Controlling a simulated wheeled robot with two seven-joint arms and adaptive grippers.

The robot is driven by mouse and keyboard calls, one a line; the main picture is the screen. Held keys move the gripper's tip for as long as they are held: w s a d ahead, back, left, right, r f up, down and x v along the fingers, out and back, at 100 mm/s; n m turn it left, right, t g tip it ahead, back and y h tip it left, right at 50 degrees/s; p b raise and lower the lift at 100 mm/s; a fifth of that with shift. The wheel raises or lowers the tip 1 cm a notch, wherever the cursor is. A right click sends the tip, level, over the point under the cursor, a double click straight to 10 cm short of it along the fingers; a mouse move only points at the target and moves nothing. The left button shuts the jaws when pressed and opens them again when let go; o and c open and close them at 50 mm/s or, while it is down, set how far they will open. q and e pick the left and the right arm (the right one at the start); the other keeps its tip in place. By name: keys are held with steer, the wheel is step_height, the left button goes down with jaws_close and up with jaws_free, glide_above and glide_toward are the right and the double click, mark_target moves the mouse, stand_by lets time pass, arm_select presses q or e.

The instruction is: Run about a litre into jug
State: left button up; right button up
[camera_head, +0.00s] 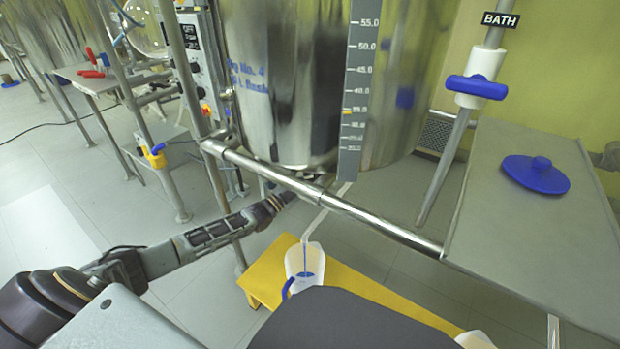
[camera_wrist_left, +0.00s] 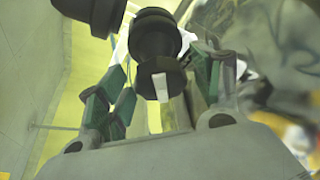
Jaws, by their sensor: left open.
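A white jug (camera_head: 312,257) with a blue handle stands upright on a yellow step, below the big steel vessel (camera_head: 300,90). A thin pale strand (camera_head: 318,218), tube or stream I cannot tell, runs down from under the vessel to the jug's mouth. Some blue shows inside the jug; its level is unclear. My left arm reaches under the vessel, and its gripper is mostly hidden there in the head view. In the left wrist view my left gripper (camera_wrist_left: 162,82) is open, its green-padded fingers on either side of a black knob-like fitting (camera_wrist_left: 158,72) with a white mark.
A steel rail (camera_head: 350,215) crosses in front of the vessel. The yellow step (camera_head: 350,285) extends to the right, with another white container (camera_head: 475,341) at its front. A grey table (camera_head: 530,230) with a blue lid (camera_head: 536,173) stands right. A blue-handled BATH valve (camera_head: 477,87) is above.

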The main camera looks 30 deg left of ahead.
arm_select(q)
steer(key=shift+w, duration=0.1)
steer(key=c, duration=1.1)
steer(key=shift+o, duration=0.2)
arm_select(e)
steer(key=shift+r, duration=0.15)
arm_select(q)
steer(key=shift+n, duration=0.5)
arm_select(e)
steer(key=shift+r, duration=0.15)
